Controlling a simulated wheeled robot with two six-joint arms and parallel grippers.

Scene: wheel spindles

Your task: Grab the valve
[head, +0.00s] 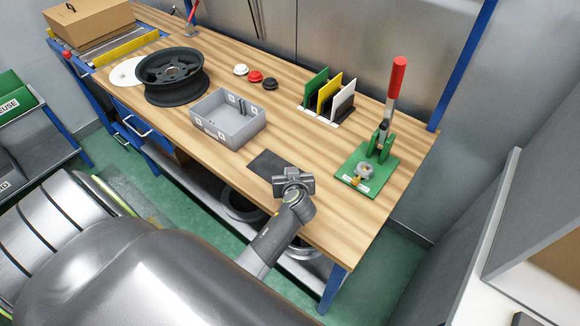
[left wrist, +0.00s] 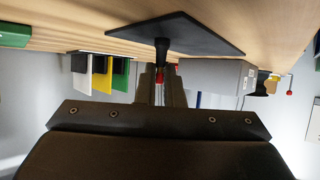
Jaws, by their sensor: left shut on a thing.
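My left gripper (head: 292,178) is over the dark mat (head: 270,163) near the front edge of the workbench. In the left wrist view, where the bench shows at the top, the gripper's two fingers (left wrist: 161,85) are closed around a small black valve (left wrist: 162,50). Its wide dark end is close to the mat (left wrist: 190,30); I cannot tell if it touches. A small red thing (left wrist: 159,76) shows between the fingers; I cannot tell whether it belongs to the valve. In the head view the gripper hides the valve. My right gripper is not in view.
A grey open box (head: 228,118) is left of the mat. A green fixture with a red-handled lever (head: 398,75) stands at right. Coloured upright plates (head: 328,92) are behind. A black wheel rim (head: 172,75) lies at far left.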

